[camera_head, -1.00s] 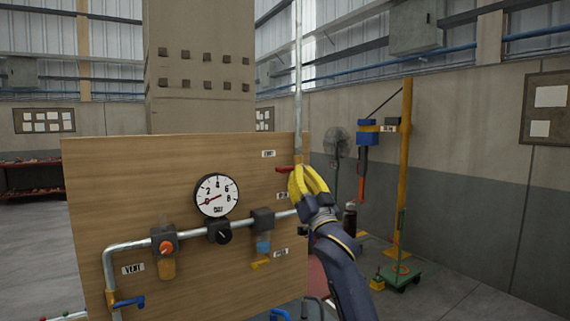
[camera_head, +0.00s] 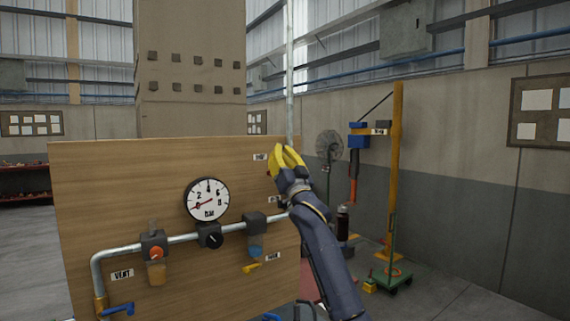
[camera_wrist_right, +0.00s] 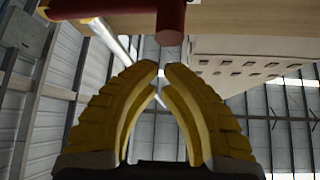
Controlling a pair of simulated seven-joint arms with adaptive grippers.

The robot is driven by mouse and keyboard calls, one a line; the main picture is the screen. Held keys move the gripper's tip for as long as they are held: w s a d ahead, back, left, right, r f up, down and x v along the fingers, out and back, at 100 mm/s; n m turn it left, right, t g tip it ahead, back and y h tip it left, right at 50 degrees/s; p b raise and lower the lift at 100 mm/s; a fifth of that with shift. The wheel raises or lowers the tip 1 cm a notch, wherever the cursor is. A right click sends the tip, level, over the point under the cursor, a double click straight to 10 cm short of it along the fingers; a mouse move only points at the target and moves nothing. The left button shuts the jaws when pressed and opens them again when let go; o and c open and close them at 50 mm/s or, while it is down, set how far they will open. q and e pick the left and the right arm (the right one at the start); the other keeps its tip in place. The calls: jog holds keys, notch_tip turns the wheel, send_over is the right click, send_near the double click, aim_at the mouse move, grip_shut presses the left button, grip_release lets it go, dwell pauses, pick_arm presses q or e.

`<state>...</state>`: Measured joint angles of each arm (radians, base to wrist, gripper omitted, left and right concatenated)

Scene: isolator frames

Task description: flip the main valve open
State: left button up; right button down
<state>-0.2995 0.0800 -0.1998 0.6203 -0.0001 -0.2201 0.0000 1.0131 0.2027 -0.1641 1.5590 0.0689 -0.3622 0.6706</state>
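The main valve's red handle (camera_wrist_right: 170,18) crosses the top of the right wrist view, its rounded end just beyond my fingertips. In the head view only a sliver of red shows beside the yellow fingers, by the right edge of the wooden panel (camera_head: 130,200); my gripper hides the rest. My right gripper (camera_wrist_right: 162,68) has its two yellow fingertips almost together, with nothing between them. In the head view the right gripper (camera_head: 285,158) is in front of the panel's upper right edge. I cannot tell whether it touches the handle. My left gripper is not in view.
The panel carries a pressure gauge (camera_head: 207,200), a grey pipe (camera_head: 185,238), a blue vent lever (camera_head: 117,309) and a yellow lever (camera_head: 252,267). A vertical pipe (camera_head: 290,80) rises at the panel's right edge. A green cart (camera_head: 388,283) and yellow post (camera_head: 395,170) stand at right.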

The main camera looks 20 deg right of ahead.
jog(key=shift+s+a+f, duration=0.1)
jog(key=shift+a+f, duration=0.1)
jog(key=shift+f, duration=0.8)
jog(key=shift+s+a+f, duration=0.1)
jog(key=shift+a+f, duration=0.05)
jog(key=shift+f, duration=0.8)
jog(key=shift+f+n+y, duration=0.3)
jog(key=shift+n+y, duration=0.2)
jog(key=shift+n, duration=0.2)
